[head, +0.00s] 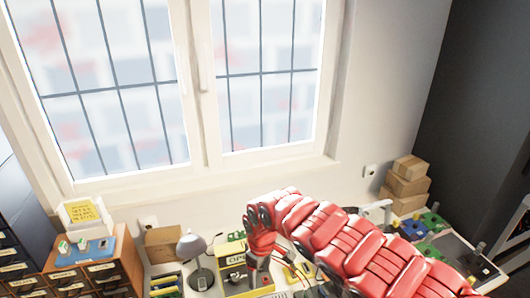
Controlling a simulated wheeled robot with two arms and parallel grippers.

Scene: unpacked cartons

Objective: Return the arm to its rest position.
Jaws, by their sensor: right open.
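My right arm, in red and black segments, reaches in from the lower right of the head view, over the desk. Its hand end bends down at the left, and my right gripper (259,262) points down in front of a yellow-framed box (235,262). It is small in the picture, but its jaws are open. No object shows in it. I cannot tell whether it touches anything. My left arm and left gripper are out of view.
A grey desk lamp (192,247) stands left of the yellow box. Brown drawers (104,272) fill the lower left. Stacked cartons (407,178) stand at the right, with green and blue items (432,222) near them. A large window (205,80) is behind the desk.

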